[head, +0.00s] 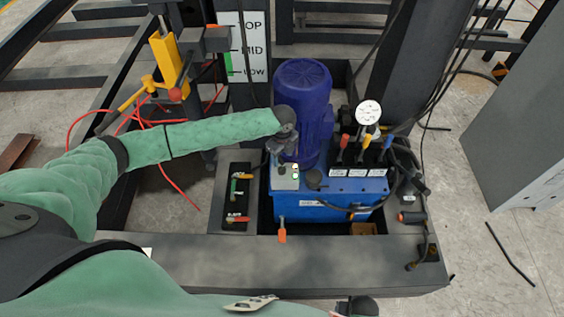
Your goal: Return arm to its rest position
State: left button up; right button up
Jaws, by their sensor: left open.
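My left arm, in a green sleeve, reaches in from the left of the head view. Its dark left gripper (282,158) is open and points down, in front of the purple-blue motor (303,100). The fingers are small and dark here. They hang just above a small grey box (285,180) with lit spots, on the blue tank (325,205). I cannot tell whether they touch it. I see nothing held between them.
A round gauge (368,112) stands above several coloured-handle levers (362,150) on the right. A yellow bracket (168,60) and a TOP/MID/LOW sign (247,48) are behind the arm. A dark frame beam (300,262) runs along the front. Hoses hang right; floor is open beyond.

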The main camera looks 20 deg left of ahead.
pick_arm(q)
jog(key=shift+r, duration=0.3)
jog(key=shift+f, duration=0.1)
